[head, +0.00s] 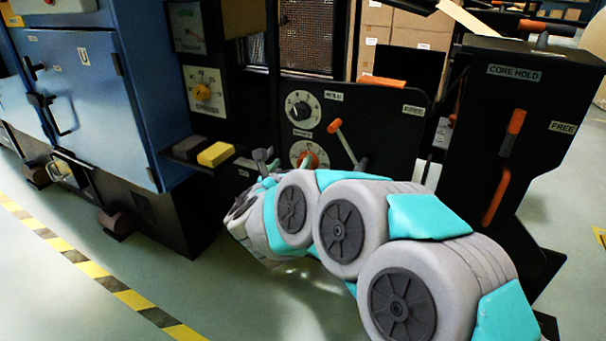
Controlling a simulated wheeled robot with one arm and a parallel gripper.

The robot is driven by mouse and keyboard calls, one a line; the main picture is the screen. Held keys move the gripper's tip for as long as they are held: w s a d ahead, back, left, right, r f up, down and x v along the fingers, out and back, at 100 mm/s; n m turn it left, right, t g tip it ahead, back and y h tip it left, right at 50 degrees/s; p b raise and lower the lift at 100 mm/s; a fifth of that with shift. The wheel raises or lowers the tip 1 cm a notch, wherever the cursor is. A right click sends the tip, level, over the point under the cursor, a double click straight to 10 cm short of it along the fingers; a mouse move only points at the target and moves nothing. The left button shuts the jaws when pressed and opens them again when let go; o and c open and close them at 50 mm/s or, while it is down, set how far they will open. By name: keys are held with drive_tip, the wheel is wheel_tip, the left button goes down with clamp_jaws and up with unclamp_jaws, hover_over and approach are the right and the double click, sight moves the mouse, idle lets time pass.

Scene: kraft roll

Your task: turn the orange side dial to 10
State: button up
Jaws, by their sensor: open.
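An orange-red dial (309,159) sits on a round white scale low on the black panel, under a black dial (301,108). Its scale numbers and pointer are too small to read, and something pale green partly covers its lower left. A second knob, amber-orange (203,92), sits on a cream scale plate on the machine's left column; its setting is also unclear.
A lever with an orange handle (335,125) stands right of the dials. A yellow block-shaped button (215,154) sticks out on the left. The "CORE HOLD" post (515,105) with orange handles stands at right. Blue cabinets (85,95) line the left. Open floor lies in front.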

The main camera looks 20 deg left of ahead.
wheel_tip(320, 180, down, 4)
drive_tip(key=s+m+t+h, duration=0.2)
drive_tip(key=s+m+h, duration=0.15)
drive_tip(key=m, duration=0.25)
drive_tip(key=w+d, duration=0.1)
drive_tip(key=w, duration=0.7)
drive_tip(key=shift+w, duration=0.25)
drive_tip(key=shift+r+h, duration=0.1)
drive_tip(key=shift+h, duration=0.15)
drive_tip(key=shift+c, duration=0.2)
drive_tip(key=c, duration=1.3)
